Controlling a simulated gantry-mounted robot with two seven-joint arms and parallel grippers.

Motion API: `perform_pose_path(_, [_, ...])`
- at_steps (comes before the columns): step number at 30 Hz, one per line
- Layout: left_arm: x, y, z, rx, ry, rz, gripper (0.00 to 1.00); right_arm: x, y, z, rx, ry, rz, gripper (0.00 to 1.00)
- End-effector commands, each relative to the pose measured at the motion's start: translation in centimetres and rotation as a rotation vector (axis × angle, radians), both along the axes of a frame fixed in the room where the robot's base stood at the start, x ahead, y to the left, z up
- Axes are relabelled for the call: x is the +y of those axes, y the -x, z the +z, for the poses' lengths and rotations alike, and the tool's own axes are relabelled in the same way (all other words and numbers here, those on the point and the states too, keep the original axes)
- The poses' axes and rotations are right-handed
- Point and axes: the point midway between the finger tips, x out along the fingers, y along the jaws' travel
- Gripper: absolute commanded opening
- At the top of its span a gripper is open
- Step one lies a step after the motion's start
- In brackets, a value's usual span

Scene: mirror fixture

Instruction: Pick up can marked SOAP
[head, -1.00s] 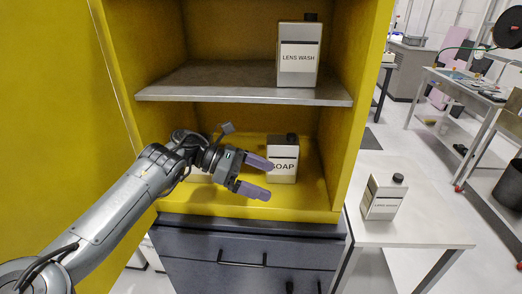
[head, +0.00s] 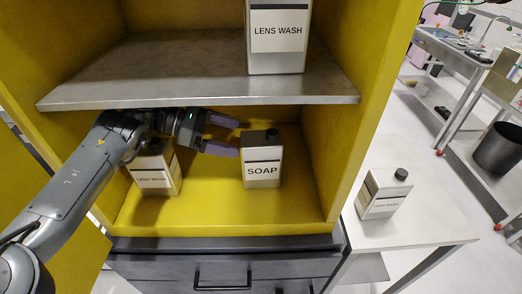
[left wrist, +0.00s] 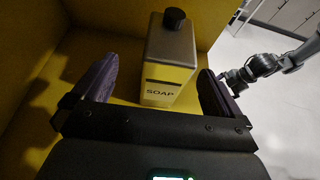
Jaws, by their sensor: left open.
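The SOAP can (head: 262,171) is a grey box-shaped can with a black cap and a white label. It stands upright on the yellow cabinet floor, below the metal shelf. My left gripper (head: 234,137) is open and empty, its purple fingers pointing right, level with the can's upper part at its left. In the left wrist view the SOAP can (left wrist: 168,62) shows ahead in the gap between the two fingers (left wrist: 157,75), with no clear contact. Part of my right arm (left wrist: 268,64) shows at the right in that view; its jaws cannot be made out.
A LENS WASH can (head: 153,178) stands left in the same compartment, partly behind my left arm. Another LENS WASH can (head: 277,45) stands on the metal shelf (head: 130,70) above. A third similar can (head: 385,198) is on the white table (head: 420,235) outside the cabinet wall.

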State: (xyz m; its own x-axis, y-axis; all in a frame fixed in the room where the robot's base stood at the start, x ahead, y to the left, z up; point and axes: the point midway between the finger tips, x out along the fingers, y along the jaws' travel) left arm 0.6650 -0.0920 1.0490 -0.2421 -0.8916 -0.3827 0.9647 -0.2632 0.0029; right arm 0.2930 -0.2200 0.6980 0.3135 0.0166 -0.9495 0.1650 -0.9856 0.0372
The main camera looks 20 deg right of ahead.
Motion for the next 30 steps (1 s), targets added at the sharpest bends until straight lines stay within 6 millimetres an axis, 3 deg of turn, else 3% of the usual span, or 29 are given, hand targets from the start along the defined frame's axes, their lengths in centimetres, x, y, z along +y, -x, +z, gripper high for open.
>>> perform_pose_path(11, [-2.4, 1.0, -1.0, -0.001, 0.0, -0.001, 1.0, 0.1, 0.3, -1.3, 0.009, -0.003, -0.001, 1.0])
perform_pose_path(21, [-6.0, 2.5, -2.1, 0.0, 0.0, -0.002, 1.0, 0.1, 0.3, -2.7, 0.008, -0.003, -0.001, 1.0])
perform_pose_path(29, [-6.2, 2.5, -2.1, 0.0, 0.001, 0.0, 1.0, 0.1, 0.2, -2.7, 0.007, -0.003, -0.001, 1.0])
perform_pose_path(30, [-6.2, 2.5, -2.1, 0.0, 0.001, 0.0, 0.95, 0.1, 0.2, -2.6, 0.006, -0.004, -0.001, 1.0])
